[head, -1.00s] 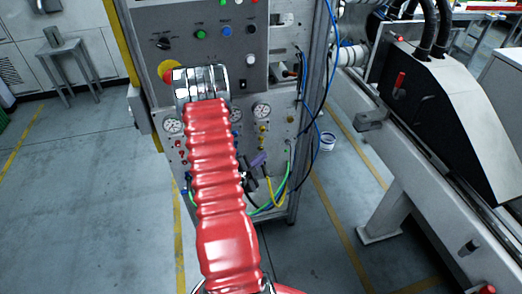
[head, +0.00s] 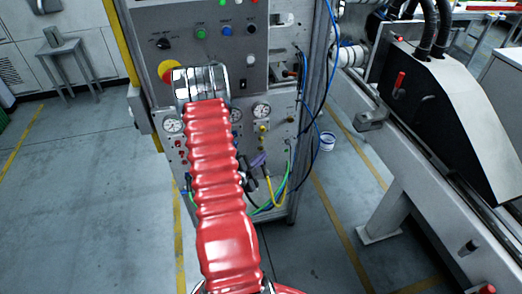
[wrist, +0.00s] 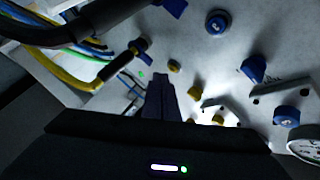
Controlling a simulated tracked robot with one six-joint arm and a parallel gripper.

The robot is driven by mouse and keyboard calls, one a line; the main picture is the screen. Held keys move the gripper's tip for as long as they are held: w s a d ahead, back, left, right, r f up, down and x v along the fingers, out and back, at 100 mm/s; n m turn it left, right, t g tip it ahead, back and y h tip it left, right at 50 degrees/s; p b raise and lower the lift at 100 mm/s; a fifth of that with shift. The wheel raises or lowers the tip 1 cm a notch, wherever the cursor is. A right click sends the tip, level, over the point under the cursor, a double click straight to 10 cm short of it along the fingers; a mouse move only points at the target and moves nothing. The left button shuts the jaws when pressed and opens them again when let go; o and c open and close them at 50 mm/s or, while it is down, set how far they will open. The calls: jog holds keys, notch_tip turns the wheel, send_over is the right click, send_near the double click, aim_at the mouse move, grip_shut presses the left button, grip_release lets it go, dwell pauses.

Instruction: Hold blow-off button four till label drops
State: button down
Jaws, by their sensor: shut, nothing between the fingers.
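My gripper (wrist: 161,80) is shut and empty; its dark fingers point at a pale panel in the wrist view. Several small yellow buttons sit near the fingertips: one (wrist: 174,66) just above them, one (wrist: 195,92) to the right, and another (wrist: 218,119) lower right by a bright patch. I cannot tell which is button four, nor whether the fingertips touch any button. No label can be made out.
Blue knobs (wrist: 253,68) and a gauge (wrist: 306,145) stick out of the panel. A yellow hose (wrist: 60,76) and cables run at the left. The cabinet carries a red stop button (head: 168,71) and gauges (head: 262,110).

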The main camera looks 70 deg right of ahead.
jog(key=shift+w+d, duration=0.2)
jog(key=shift+d, duration=0.1)
jog(key=shift+w+d, duration=0.2)
jog(key=shift+d, duration=0.15)
dwell(2.2)
jog(key=shift+s+a, duration=0.1)
jog(key=shift+a, duration=0.05)
jog(key=shift+s+a, duration=0.3)
jog(key=shift+a, duration=0.25)
jog(key=shift+s+a, duration=0.1)
jog(key=shift+s+a, duration=0.4)
jog(key=shift+a, duration=0.3)
jog(key=shift+s+a, duration=0.4)
jog(key=shift+a, duration=0.25)
jog(key=shift+s+a, duration=0.4)
jog(key=shift+a, duration=0.3)
jog(key=shift+s, duration=0.1)
